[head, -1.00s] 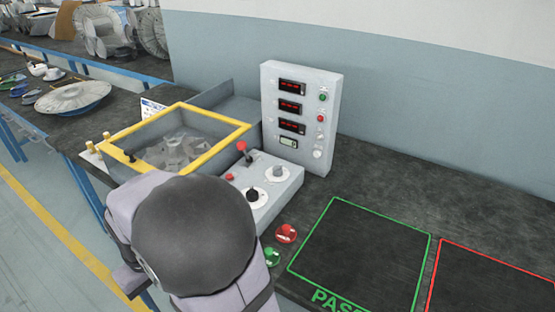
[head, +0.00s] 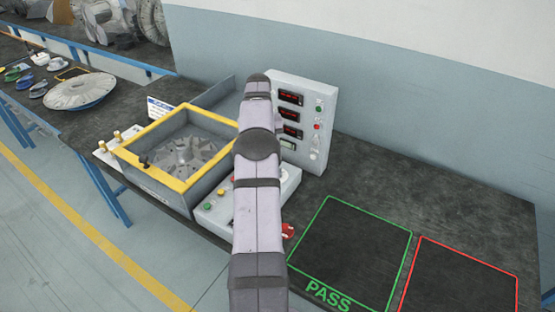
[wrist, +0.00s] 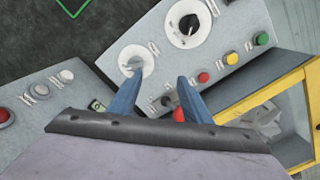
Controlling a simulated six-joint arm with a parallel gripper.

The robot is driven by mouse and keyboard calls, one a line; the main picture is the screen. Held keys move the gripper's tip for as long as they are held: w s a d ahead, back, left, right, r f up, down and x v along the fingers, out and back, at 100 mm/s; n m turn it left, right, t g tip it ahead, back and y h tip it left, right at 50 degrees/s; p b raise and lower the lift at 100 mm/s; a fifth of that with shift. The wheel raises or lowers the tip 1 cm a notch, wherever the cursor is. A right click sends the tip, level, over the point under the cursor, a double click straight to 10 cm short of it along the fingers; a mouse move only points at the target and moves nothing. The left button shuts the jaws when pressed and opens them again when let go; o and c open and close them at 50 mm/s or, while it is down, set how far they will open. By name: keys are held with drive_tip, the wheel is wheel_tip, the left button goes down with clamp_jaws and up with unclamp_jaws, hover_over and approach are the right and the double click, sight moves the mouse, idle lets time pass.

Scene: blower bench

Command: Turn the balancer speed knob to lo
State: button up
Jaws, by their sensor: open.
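The balancer control box (head: 212,211) is partly hidden behind my arm in the head view. In the wrist view its face carries a black knob on a large white dial (wrist: 188,22) and a smaller grey knob on a white dial (wrist: 135,64). I cannot read their labels, so I cannot tell which one sets speed. My gripper (wrist: 158,80) is open and empty above the box. Its left fingertip overlaps the lower edge of the grey knob's dial in the picture; contact cannot be told. The black knob is beyond the fingertips. The head view hides the gripper.
A red lever ball (wrist: 180,115) shows near the right finger. Red, yellow and green buttons (wrist: 232,58) line the box. An upright display panel (head: 317,110) stands behind. The yellow-framed balancer chamber (head: 207,119) is left. The green-outlined PASS area (head: 355,250) is clear.

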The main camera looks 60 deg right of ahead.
drive_tip(key=shift+m, duration=0.4)
drive_tip(key=s+d, duration=0.2)
drive_tip(key=s+d+p, duration=0.1)
drive_tip(key=shift+s+d+r, duration=0.2)
drive_tip(key=shift+s+d, duration=0.15)
drive_tip(key=shift+f+p, duration=1.2)
drive_tip(key=shift+f, duration=2.45)
drive_tip(key=c, duration=1)
drive_tip(key=shift+n+b, duration=0.3)
drive_tip(key=n+b, duration=0.2)
drive_tip(key=n, duration=0.7)
drive_tip(key=shift+w+r+b, duration=0.1)
drive_tip(key=shift+b, duration=0.3)
drive_tip(key=shift+n, duration=0.3)
